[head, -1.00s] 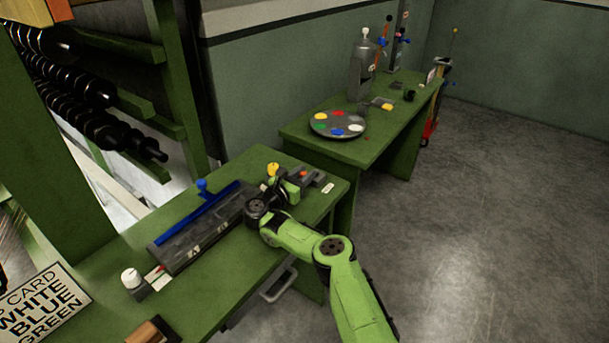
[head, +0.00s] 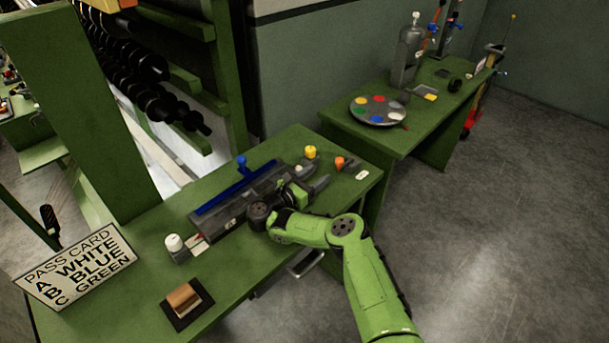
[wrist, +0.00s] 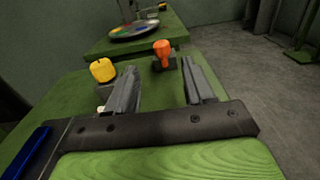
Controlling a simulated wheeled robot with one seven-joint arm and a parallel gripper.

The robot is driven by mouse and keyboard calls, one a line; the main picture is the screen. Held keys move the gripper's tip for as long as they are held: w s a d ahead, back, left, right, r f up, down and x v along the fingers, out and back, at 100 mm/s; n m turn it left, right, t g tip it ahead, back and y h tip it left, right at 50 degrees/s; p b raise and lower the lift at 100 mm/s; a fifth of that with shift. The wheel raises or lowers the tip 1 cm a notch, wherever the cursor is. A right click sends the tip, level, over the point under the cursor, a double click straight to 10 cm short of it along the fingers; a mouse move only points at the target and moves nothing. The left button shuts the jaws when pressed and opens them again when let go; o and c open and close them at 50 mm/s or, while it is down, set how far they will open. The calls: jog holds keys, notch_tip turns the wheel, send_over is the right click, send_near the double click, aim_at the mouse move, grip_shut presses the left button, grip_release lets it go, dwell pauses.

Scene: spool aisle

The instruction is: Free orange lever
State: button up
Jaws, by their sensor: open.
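The orange lever (head: 340,162) is a rounded orange knob on a small dark base near the right end of the green bench (head: 235,275). In the wrist view the orange lever (wrist: 162,48) stands upright just beyond the fingertips, framed by the gap between them. My gripper (head: 312,178) is low over the bench, open, with nothing between its fingers. Both grey fingers of my gripper (wrist: 160,75) show in the wrist view. The lever does not appear to be touched. Its lower fixing is too small to make out.
A yellow knob (wrist: 103,70) stands close by the left finger. A round colour palette (head: 378,110) sits on the far table.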

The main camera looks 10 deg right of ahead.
jog(key=shift+s+a+r+p, duration=0.25)
jog(key=shift+s+a+p, duration=0.25)
jog(key=shift+p, duration=1)
jog(key=shift+s+a+r+p, duration=0.25)
jog(key=shift+a+p, duration=0.3)
jog(key=shift+p, duration=0.9)
jog(key=shift+p+v, duration=0.9)
jog(key=shift+p, duration=0.1)
jog(key=shift+s+a+f, duration=0.15)
jog(key=shift+a+f, duration=0.15)
jog(key=shift+f, duration=0.1)
